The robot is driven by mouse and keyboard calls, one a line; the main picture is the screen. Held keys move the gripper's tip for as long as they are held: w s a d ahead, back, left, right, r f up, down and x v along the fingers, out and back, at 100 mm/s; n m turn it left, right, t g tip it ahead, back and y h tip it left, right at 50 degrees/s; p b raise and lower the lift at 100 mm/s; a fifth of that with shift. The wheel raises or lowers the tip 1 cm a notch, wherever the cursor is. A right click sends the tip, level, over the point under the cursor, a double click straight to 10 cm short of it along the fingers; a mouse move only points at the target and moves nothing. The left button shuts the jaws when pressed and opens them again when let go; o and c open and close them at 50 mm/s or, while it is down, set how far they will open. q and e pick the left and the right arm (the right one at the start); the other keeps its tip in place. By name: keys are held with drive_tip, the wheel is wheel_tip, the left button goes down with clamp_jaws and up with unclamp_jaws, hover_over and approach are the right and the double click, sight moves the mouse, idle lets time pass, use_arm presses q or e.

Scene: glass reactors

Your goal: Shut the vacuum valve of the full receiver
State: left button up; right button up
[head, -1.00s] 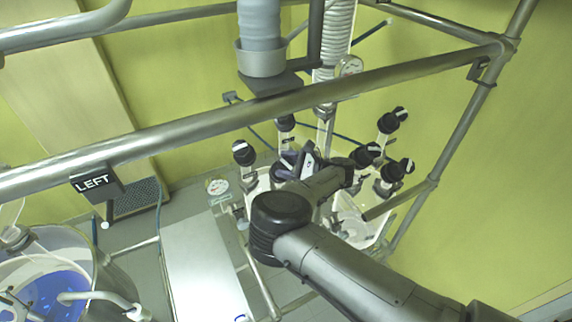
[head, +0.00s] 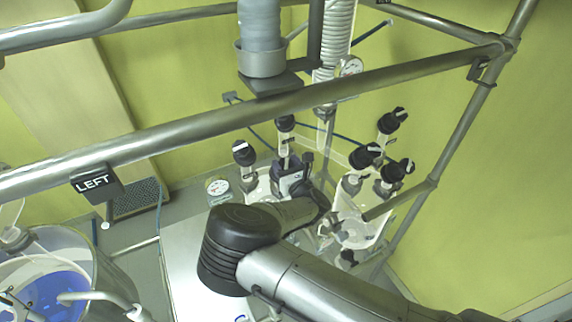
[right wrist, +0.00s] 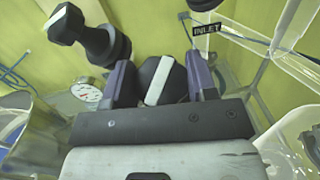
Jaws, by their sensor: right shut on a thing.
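My right gripper (head: 290,178) is among the black-knobbed valves above the glass receivers. In the right wrist view its two purple-grey fingers (right wrist: 161,85) are closed on a black valve knob (right wrist: 158,76) with a white bar, which stands tilted between them. Another black knob (right wrist: 80,28) with a white mark is to the left of the fingers, apart from them; a left knob also shows in the head view (head: 243,153). The right glass receiver (head: 362,222) is clear. My wrist hides much of the left receiver, and I cannot tell its fill level. My left gripper is not in view.
Several other knobs (head: 392,121) stand close to the right of my gripper. A pressure gauge (head: 218,187) is to its left. A steel rail (head: 180,131) crosses in front. An INLET label (right wrist: 207,28) hangs behind the fingers. A blue-filled vessel (head: 50,285) is at lower left.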

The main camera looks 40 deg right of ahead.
drive_tip(key=m+g+h, duration=0.2)
drive_tip(key=m+h, duration=0.2)
drive_tip(key=m, duration=0.1)
drive_tip(key=shift+w+f, duration=0.1)
drive_tip(key=m+g+h, duration=0.3)
drive_tip(key=shift+m, duration=0.3)
drive_tip(key=m+g+h+b, duration=0.1)
drive_tip(key=m+g+h, duration=0.1)
drive_tip(key=m+g, duration=0.1)
drive_tip(key=shift+m+g, duration=0.4)
drive_tip(key=shift+m, duration=0.2)
drive_tip(key=shift+m+g, duration=0.6)
drive_tip(key=shift+g, duration=0.3)
drive_tip(key=shift+d, duration=0.1)
drive_tip(key=o, duration=0.9)
